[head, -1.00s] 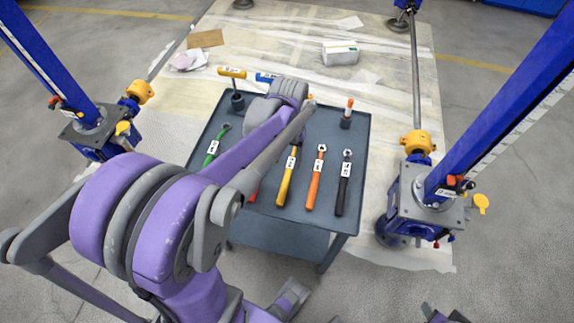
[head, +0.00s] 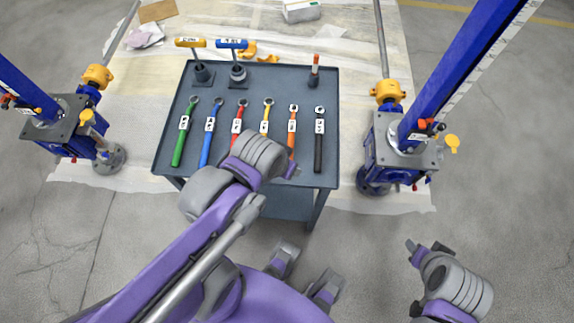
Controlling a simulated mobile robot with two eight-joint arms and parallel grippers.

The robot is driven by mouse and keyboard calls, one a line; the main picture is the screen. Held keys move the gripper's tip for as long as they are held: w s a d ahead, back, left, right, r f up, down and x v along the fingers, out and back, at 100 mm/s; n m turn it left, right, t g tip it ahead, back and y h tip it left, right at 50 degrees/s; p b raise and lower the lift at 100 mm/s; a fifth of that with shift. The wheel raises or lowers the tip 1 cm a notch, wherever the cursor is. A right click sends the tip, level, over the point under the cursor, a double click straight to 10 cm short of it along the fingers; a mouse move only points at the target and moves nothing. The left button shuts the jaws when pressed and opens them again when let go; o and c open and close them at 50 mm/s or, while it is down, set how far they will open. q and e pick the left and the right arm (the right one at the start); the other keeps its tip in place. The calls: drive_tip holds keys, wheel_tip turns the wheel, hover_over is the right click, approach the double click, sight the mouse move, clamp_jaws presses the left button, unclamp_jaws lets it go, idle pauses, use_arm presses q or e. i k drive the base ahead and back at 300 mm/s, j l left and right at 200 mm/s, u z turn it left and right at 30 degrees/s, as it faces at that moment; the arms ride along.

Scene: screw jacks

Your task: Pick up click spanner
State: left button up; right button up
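Several spanners lie in a row on the dark grey cart top (head: 326,90): green (head: 180,147), blue (head: 208,146), red (head: 237,126), yellow (head: 266,117), orange (head: 292,130) and black (head: 319,146). Each has a small white label, too small to read, so I cannot tell which is the click spanner. My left arm's wrist covers the lower ends of the red and yellow ones. My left gripper (head: 288,168) is near the cart's front edge by the orange handle; its fingers are mostly hidden. My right gripper (head: 428,247) is away from the cart at lower right, fingertips apart, empty.
Yellow-handled (head: 190,43) and blue-handled (head: 232,44) T-shaped tools stand at the cart's back, with an orange-topped piece (head: 314,66) at back right. Blue screw jacks stand left (head: 62,125) and right (head: 400,140).

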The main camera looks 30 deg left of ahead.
sight(238, 123)
drive_tip(key=u, duration=1.8)
drive_tip(key=i+j+z, duration=0.1)
drive_tip(key=z, duration=0.35)
drive_tip(key=j+z, duration=0.15)
drive_tip(key=z, duration=0.25)
drive_tip(key=i+j+z, duration=0.1)
drive_tip(key=z, duration=0.35)
